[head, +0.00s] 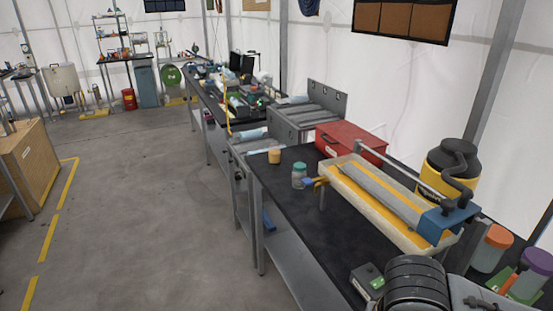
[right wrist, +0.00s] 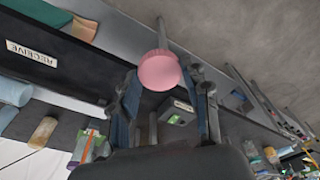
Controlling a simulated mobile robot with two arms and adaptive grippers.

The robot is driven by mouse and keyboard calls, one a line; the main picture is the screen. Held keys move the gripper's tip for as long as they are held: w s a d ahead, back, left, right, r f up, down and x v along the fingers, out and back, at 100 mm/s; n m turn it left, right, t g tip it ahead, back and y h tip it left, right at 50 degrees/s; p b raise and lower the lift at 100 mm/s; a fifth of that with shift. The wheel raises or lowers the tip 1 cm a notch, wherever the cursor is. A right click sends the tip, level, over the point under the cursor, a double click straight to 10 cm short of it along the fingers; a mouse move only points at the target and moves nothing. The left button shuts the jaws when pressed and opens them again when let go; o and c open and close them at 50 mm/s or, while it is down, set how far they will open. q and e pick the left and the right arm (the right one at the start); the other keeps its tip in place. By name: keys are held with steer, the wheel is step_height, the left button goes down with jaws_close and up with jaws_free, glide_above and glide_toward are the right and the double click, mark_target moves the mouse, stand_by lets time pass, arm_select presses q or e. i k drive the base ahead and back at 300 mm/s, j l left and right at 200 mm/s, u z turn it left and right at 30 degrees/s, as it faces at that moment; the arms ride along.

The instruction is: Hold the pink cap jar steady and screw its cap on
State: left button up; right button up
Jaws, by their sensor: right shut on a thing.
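In the right wrist view a round pink cap (right wrist: 158,72) sits between the fingertips of my right gripper (right wrist: 163,80), which is shut on it. No jar shows under the cap; whether one is hidden behind it I cannot tell. In the head view a small clear jar (head: 299,177) with a dull lid stands upright near the bench's left edge; I cannot tell whether it is the pink cap jar. My left gripper is in neither view. The right gripper's fingers do not show in the head view.
On the dark bench (head: 290,212) are an orange-yellow jar (head: 274,156), a cream tray with a blue-ended bar (head: 350,200), a red box (head: 350,143) and a yellow-black canister (head: 448,172). Orange-capped (head: 492,247) and purple-capped jars (head: 532,272) stand at right. A dark green-labelled box (head: 367,279) lies in front.

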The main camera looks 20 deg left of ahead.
mark_target(274, 150)
steer(key=i+j, duration=0.25)
steer(key=i+j+z, duration=0.1)
steer(key=i+j, duration=0.15)
steer(key=j, duration=0.15)
steer(key=i+j, duration=0.25)
steer(key=i+j+z, duration=0.1)
steer(key=i+j, duration=0.15)
steer(key=j, duration=0.2)
steer(key=i+j, duration=0.2)
steer(key=j, duration=0.15)
steer(key=i+j+z, duration=0.1)
steer(key=i+j, duration=0.35)
steer(key=j, duration=0.3)
steer(key=i+j+z, duration=0.1)
steer(key=i+j, duration=0.15)
steer(key=j, duration=0.1)
